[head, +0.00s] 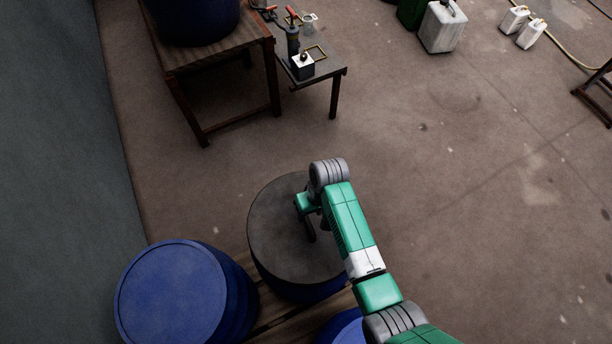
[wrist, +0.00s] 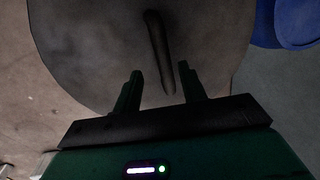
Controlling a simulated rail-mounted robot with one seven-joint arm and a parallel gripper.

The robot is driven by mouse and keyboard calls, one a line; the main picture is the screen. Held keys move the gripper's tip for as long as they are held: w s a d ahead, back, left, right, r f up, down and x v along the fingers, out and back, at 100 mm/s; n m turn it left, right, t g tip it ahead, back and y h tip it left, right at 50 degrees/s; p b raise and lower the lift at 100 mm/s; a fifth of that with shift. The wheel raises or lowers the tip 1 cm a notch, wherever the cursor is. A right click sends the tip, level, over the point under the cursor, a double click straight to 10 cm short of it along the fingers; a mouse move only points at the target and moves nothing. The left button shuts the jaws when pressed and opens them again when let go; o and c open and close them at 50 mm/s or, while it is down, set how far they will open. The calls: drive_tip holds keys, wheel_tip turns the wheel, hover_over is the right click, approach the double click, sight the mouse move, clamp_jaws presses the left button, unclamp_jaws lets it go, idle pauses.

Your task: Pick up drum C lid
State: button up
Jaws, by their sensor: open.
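A round dark grey lid (head: 275,240) lies flat on a blue drum (head: 300,290) in the lower middle of the head view. No letter is readable on it. In the wrist view the lid (wrist: 95,50) fills the upper middle, with a dark bar handle (wrist: 155,35) running across it. My gripper (head: 309,228) is over the right part of the lid, pointing down. In the wrist view my gripper (wrist: 159,72) is open, and the near end of the handle shows between its two fingers. The gap between fingers and handle in height is hard to judge.
A blue-lidded drum (head: 172,295) stands close at left, and another blue drum (head: 345,330) is partly hidden by my arm. A wooden table (head: 215,52) with a blue vat (head: 195,20) and a small side table (head: 325,72) with tools stand behind.

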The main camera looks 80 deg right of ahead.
sight(306, 218)
drive_tip(key=f, duration=0.1)
drive_tip(key=w+f, duration=0.1)
drive_tip(key=f, duration=0.1)
drive_tip(key=a+f, duration=0.1)
drive_tip(key=shift+w+f+b, duration=0.15)
drive_tip(key=shift+f+b, duration=0.15)
drive_tip(key=shift+f, duration=0.05)
drive_tip(key=shift+d, duration=0.1)
clamp_jaws()
idle(0.9)
